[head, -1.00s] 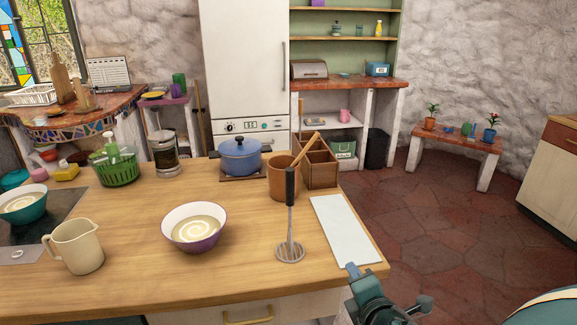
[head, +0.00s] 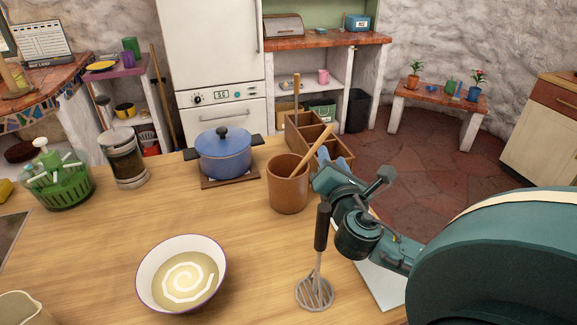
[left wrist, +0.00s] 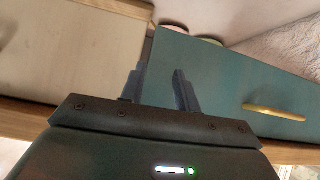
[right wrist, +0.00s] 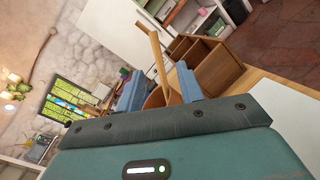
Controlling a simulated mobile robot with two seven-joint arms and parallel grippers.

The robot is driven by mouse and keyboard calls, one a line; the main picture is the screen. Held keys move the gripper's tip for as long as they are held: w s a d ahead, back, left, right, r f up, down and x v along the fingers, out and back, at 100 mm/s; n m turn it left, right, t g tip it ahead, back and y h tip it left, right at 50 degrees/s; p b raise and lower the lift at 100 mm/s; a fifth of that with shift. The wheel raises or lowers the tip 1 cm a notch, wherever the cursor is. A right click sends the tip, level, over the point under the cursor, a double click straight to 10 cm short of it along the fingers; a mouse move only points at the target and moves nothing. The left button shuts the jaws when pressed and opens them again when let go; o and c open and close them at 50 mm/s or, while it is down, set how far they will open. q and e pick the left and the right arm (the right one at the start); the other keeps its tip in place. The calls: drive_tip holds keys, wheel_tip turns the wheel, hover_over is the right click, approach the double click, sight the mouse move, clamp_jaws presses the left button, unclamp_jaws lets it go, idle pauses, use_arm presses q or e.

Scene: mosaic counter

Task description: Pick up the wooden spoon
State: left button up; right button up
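The wooden spoon (head: 312,151) stands in a brown crock (head: 287,187) on the wooden counter, its handle leaning up to the right; its lower end is hidden inside. My right gripper (head: 333,170) is just right of the crock, near the handle. In the right wrist view the gripper (right wrist: 159,86) is open, with the spoon handle (right wrist: 157,55) showing beyond and between its fingers. No contact is visible. My left gripper (left wrist: 160,80) is open and empty in the left wrist view, facing cabinet fronts, and is out of the head view.
A masher (head: 317,270) stands upright in front of the crock, close to my right arm. A wooden compartment box (head: 338,166) is behind the crock. A blue pot (head: 223,154) stands to the left, and a bowl of soup (head: 181,274) is in front. Counter between them is clear.

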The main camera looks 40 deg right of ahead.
sight(324, 139)
drive_tip(key=p+x, duration=0.2)
drive_tip(key=x, duration=0.8)
drive_tip(key=shift+w+a+r, duration=0.1)
drive_tip(key=shift+w+r, duration=0.1)
drive_tip(key=shift+w, duration=0.05)
drive_tip(key=shift+w+d+f, duration=0.1)
drive_tip(key=shift+w+d, duration=0.2)
drive_tip(key=shift+w, duration=0.1)
drive_tip(key=shift+c, duration=0.5)
clamp_jaws()
